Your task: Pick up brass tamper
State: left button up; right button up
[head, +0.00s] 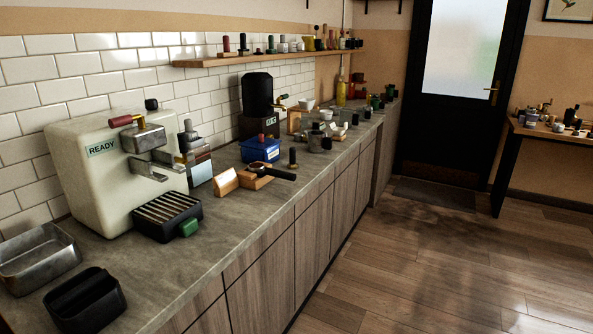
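A small upright tamper-like piece (292,158) with a dark handle and a brass-coloured lower part stands on the grey counter (222,238), just behind a portafilter's dark handle. It is small in the view, so I cannot be sure that it is the brass tamper. Similar small handled pieces stand on the wall shelf (215,61), too small to tell apart. Neither of my grippers is in view.
The cream espresso machine (100,190), black drip tray (168,216), metal pan (40,257) and black bin (85,300) crowd the near counter. A blue tub (260,149) and wooden stand (254,178) sit mid-counter. The wooden floor (440,270) is open.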

aim_at(292, 164)
jog(key=i+u, duration=0.1)
jog(key=i, duration=0.25)
jog(key=i+l+u, duration=0.15)
jog(key=u, duration=0.25)
jog(key=i+l+u, duration=0.2)
jog(key=u, duration=0.25)
